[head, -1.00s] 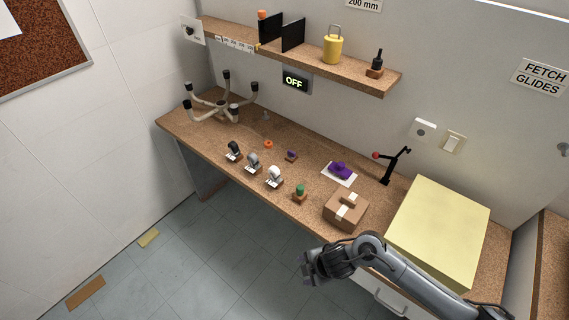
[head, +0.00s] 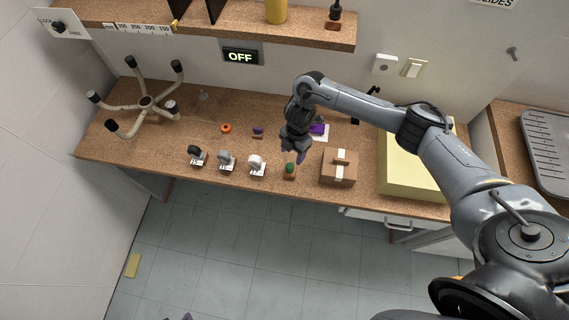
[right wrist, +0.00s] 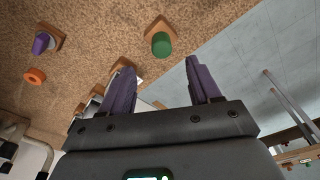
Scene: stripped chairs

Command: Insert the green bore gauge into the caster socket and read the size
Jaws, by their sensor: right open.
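The green bore gauge (head: 290,168) stands in a small wooden block near the front edge of the workbench. It also shows in the right wrist view (right wrist: 161,44), ahead of the fingers. My right gripper (head: 300,157) is above and close to it, fingers pointing down, open and empty. In the right wrist view its two purple fingers (right wrist: 160,72) are spread apart, with the gauge beyond the gap between them. The chair base (head: 147,102) lies at the bench's left with dark-ended legs; I cannot make out the socket opening. Small purple tips at the bottom edge may be my left gripper (head: 186,317).
Three casters (head: 227,160) stand left of the gauge, and a cardboard box (head: 339,168) to its right. An orange ring (head: 226,128), a purple plug (head: 258,132) and a yellow box (head: 408,172) are on the bench. The wall display (head: 240,56) reads OFF.

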